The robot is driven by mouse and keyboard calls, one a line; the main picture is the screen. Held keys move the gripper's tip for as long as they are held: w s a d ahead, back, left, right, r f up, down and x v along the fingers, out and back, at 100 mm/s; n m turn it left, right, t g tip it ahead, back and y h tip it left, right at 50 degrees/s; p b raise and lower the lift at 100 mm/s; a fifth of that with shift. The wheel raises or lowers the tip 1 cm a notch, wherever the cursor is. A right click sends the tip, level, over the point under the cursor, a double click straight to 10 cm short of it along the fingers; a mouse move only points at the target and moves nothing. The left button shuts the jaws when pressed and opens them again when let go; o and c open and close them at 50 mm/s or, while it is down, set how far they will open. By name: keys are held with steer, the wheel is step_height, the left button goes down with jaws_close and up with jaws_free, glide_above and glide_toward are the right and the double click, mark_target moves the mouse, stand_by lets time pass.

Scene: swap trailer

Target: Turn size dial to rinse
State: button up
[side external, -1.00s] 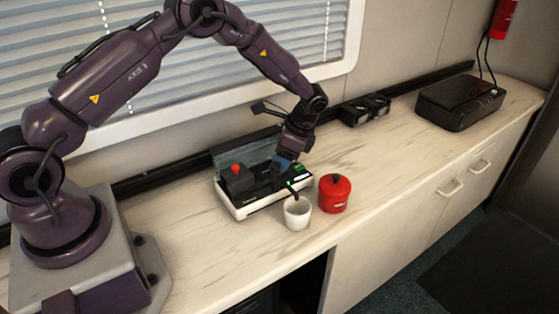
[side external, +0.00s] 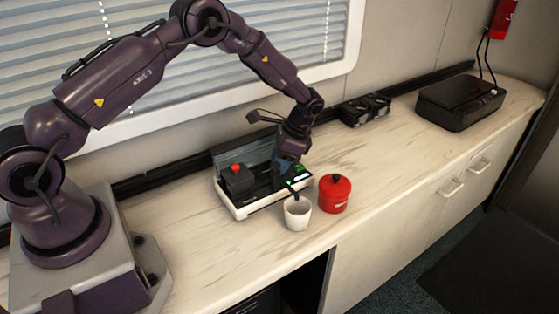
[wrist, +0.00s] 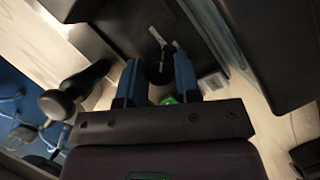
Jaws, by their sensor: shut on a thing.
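The machine (side external: 240,211) is a low white and black appliance on the counter, with a red knob (side external: 235,167) on its left part and a small lit green display (side external: 298,181) at its right. My gripper (side external: 281,178) points down over its right half. In the wrist view my gripper's blue fingers (wrist: 158,72) stand on both sides of a dark round dial (wrist: 160,70) and are shut on it. A pale pointer mark (wrist: 157,36) shows beyond the dial. The dial's markings are not readable, so its setting cannot be told.
A white cup (side external: 297,214) stands close in front of the machine, below a dark spout-like handle. A red lidded canister (side external: 335,194) stands to its right. A black box (side external: 459,103) and a small black device (side external: 365,109) sit farther back.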

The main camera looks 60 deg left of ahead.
steer(key=shift+n+h, duration=0.4)
steer(key=shift+n, duration=0.6)
steer(key=o, duration=0.9)
steer(key=v, duration=1.3)
steer(key=shift+w, duration=0.1)
